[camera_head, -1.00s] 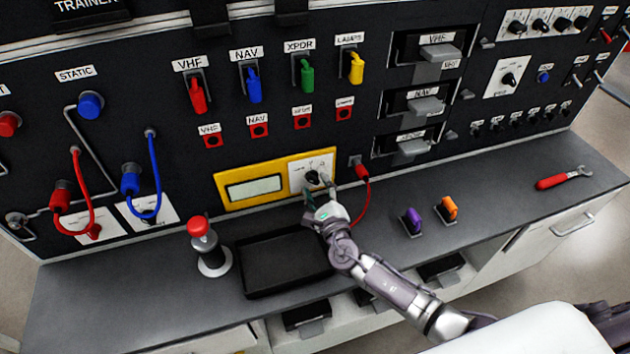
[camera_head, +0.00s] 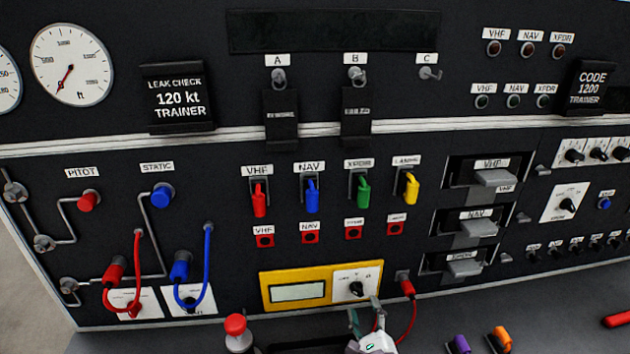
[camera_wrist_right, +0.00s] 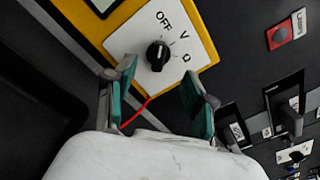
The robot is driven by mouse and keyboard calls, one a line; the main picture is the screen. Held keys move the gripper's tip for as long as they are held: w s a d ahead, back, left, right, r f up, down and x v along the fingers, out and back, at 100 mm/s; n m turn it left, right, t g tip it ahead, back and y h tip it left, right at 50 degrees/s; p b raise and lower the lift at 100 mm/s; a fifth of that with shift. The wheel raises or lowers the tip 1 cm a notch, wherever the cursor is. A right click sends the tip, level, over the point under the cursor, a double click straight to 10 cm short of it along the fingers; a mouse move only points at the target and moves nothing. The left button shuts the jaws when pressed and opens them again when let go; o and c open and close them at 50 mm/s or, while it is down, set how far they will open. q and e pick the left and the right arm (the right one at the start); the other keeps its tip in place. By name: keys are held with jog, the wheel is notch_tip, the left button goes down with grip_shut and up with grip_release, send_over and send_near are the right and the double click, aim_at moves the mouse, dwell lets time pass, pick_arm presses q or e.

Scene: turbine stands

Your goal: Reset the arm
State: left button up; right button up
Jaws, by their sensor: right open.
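My right gripper (camera_head: 366,322) is at the bottom edge of the head view, just below the meter's rotary knob (camera_head: 356,288). In the right wrist view the gripper (camera_wrist_right: 160,97) is open, with two green-padded fingers apart and nothing between them. The black knob (camera_wrist_right: 157,55) is beyond the fingertips, on a white plate marked OFF, V and Ω; no finger visibly touches it. The yellow meter (camera_head: 298,291) has a blank-looking display. Most of my right arm is out of the head view. My left gripper is not in view.
A red lead (camera_head: 412,318) hangs from the panel right of the knob, close to the gripper. A red-topped tool (camera_head: 236,326) stands at the bottom left. Purple (camera_head: 460,343) and orange (camera_head: 501,337) pieces are on the bench to the right.

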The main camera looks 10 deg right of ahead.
jog(key=s+d+f+m+g+h, duration=0.1)
jog(key=s+d+m+g+h, duration=0.45)
jog(key=m, duration=0.85)
jog(key=s+d+m+g+h, duration=0.1)
jog(key=s+d+m+g, duration=0.15)
jog(key=s+m, duration=0.85)
jog(key=s+a+m+g+y, duration=0.2)
jog(key=s+m+g+y, duration=0.1)
jog(key=s+m, duration=0.45)
jog(key=s+a+m+g+y, duration=0.3)
jog(key=s+m, duration=0.4)
jog(key=m, duration=0.2)
notch_tip(320, 180, down, 26)
jog(key=s+g, duration=0.2)
jog(key=s+d+f+g, duration=0.1)
jog(key=s+d+f, duration=0.2)
jog(key=s+f, duration=1.2)
jog(key=shift+s+f, duration=0.35)
jog(key=shift+s, duration=0.3)
jog(key=shift+d, duration=0.1)
